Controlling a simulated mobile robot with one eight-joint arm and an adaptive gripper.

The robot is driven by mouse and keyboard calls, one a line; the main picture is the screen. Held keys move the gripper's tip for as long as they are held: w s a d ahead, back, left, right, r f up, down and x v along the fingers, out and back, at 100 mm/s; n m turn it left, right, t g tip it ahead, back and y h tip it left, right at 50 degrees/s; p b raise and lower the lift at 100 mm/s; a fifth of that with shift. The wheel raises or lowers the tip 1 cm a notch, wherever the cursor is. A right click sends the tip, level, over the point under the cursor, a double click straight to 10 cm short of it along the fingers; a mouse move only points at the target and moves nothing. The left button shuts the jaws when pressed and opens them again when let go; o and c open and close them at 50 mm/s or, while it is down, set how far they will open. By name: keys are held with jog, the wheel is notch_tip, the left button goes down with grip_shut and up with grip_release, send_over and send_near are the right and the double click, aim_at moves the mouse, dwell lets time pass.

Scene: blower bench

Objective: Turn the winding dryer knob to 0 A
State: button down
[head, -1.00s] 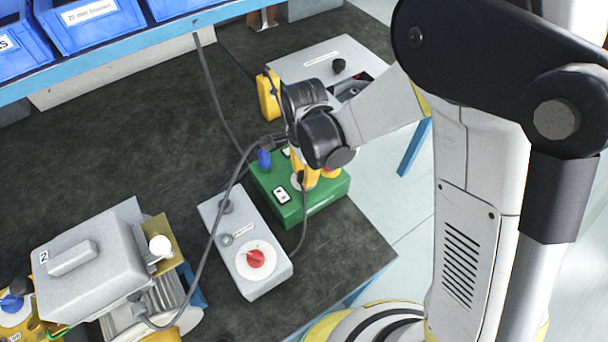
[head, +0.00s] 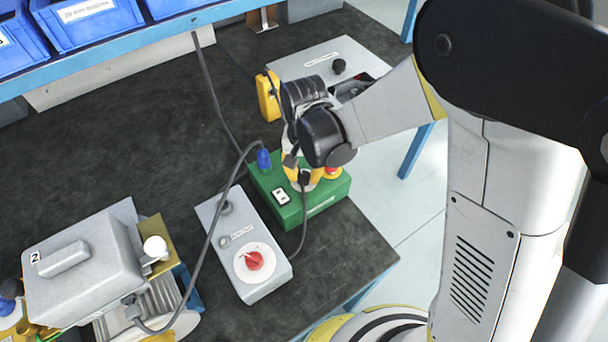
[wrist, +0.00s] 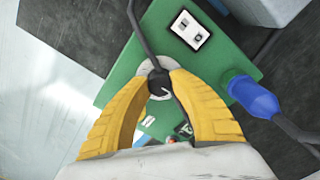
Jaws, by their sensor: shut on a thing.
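Two grey boxes have knobs, and their labels are too small to read, so I cannot tell which is the winding dryer. The front grey box (head: 222,243) has a red knob (head: 254,261) on a white round dial. The rear grey box (head: 300,68) has a black knob (head: 339,66). My gripper (head: 303,180) is over the green box (head: 325,202), well away from both knobs. In the wrist view its yellow fingers (wrist: 159,85) are shut on a black plug (wrist: 157,83), where a cable ends over a white round spot on the green box.
A grey motor unit (head: 85,260) is at front left. Cables cross the bench. Blue bins (head: 95,22) line the back shelf.

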jog(key=n, duration=0.7)
jog(key=shift+b, duration=0.35)
jog(key=n, duration=0.6)
jog(key=shift+n, duration=0.4)
jog(key=n, duration=0.6)
jog(key=shift+b, duration=0.3)
jog(key=n, duration=0.6)
jog(key=shift+n, duration=0.4)
jog(key=c, duration=1.1)
grip_release()
